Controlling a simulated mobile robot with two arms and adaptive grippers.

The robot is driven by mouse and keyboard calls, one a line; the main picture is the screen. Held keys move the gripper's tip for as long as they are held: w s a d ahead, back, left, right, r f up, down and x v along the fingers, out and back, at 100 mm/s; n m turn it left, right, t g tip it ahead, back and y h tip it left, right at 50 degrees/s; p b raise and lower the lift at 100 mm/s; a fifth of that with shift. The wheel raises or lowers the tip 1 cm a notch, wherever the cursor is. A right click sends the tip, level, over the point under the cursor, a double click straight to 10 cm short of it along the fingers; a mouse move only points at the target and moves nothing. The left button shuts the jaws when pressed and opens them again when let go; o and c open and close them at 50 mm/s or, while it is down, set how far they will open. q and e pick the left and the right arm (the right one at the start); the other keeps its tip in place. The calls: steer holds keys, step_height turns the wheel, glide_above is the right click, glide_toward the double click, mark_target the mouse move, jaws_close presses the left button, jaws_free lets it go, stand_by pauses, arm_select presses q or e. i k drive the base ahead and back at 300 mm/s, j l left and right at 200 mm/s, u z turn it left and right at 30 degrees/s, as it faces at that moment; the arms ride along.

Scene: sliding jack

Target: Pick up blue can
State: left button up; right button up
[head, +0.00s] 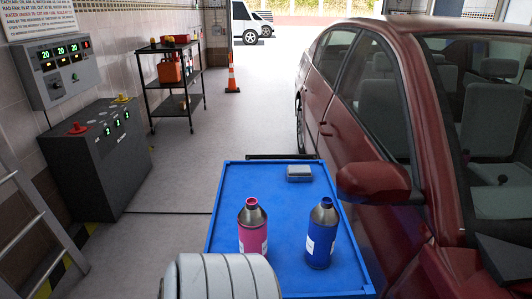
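The blue can (321,234) stands upright on the right side of a blue tray-topped cart (232,195). It has a dark neck and a white label patch, and it looks like a bottle. Its whole front is in view, with nothing covering it. Neither of my grippers can be seen in the head view, and nothing is touching the can.
A pink can (253,228) stands left of the blue one, with a gap between them. A red car (390,150) is close along the cart's right side.

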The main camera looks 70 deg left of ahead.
mark_target(324, 219)
steer(key=u, duration=1.85)
steer(key=z, duration=2.75)
steer(key=u, duration=2.75)
steer(key=k+j+z, duration=0.1)
steer(key=z, duration=0.25)
